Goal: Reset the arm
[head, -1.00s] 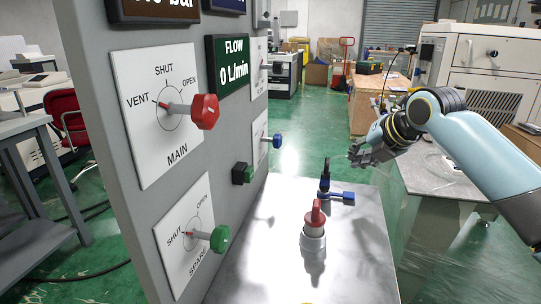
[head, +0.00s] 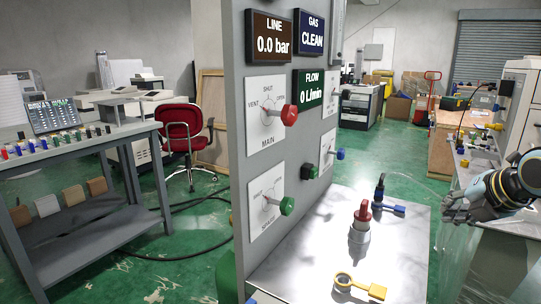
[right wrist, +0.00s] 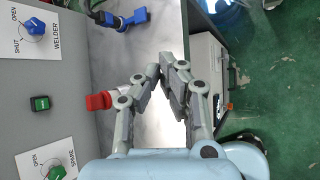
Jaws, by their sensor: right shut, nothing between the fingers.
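My right gripper (head: 456,208) is at the right of the head view, beyond the right edge of the metal bench top, held in the air. In the right wrist view its fingers (right wrist: 168,72) are closed together and hold nothing. The gas panel (head: 240,120) stands upright with a red MAIN knob (head: 289,115), a green SPARE knob (head: 287,206) and a blue knob (head: 341,154). Its displays read LINE 0.0 bar, GAS CLEAN and FLOW 0 L/min. My left gripper does not show.
On the bench top (head: 300,245) are a red-capped cylinder (head: 360,228), a blue-handled fitting (head: 385,205) and a yellow ring tool (head: 360,287). A grey workbench (head: 75,150) and red chair (head: 183,135) stand left.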

